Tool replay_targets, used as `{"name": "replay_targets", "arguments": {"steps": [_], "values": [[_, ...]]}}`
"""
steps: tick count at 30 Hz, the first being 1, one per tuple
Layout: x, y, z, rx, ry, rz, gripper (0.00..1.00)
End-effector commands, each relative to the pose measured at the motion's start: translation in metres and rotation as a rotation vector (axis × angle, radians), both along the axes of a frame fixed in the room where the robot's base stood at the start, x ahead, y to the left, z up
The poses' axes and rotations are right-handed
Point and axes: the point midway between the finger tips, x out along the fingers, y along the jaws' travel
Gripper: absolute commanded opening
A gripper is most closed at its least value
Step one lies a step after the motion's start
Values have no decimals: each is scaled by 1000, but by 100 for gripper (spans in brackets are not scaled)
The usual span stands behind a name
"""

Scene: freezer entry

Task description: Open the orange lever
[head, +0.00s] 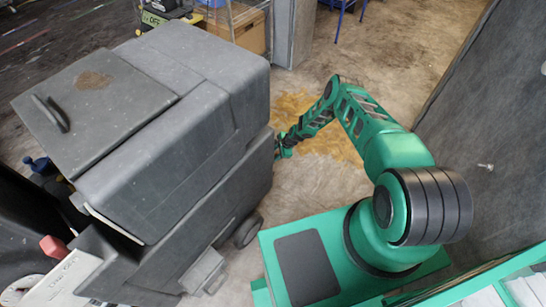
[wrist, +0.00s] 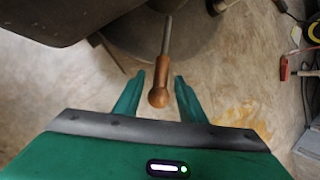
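The orange lever (wrist: 158,97) shows in the wrist view as an orange-brown rounded grip on a thin metal rod that runs up under a dark body. My gripper (wrist: 160,79) is open, with one green finger on each side of the grip. Clear floor shows between the grip and at least the right finger; I cannot tell the depth between them. In the head view my gripper (head: 284,149) is at the right side of a large grey machine (head: 190,135). The lever cannot be made out there.
The grey machine stands close on the left, with a dark wheel (head: 247,231) at its lower edge. A grey wall (head: 490,120) rises on the right. A cardboard box (head: 240,30) stands behind. In the wrist view a red-handled item (wrist: 284,68) lies at the right.

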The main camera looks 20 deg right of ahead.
Motion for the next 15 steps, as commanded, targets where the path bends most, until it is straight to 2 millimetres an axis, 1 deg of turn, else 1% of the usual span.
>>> {"name": "replay_targets", "arguments": {"steps": [4,14,15], "values": [[2,2,-7,-1,0,0,37],[3,3,-9,-1,0,0,37],[3,3,-9,-1,0,0,30]]}}
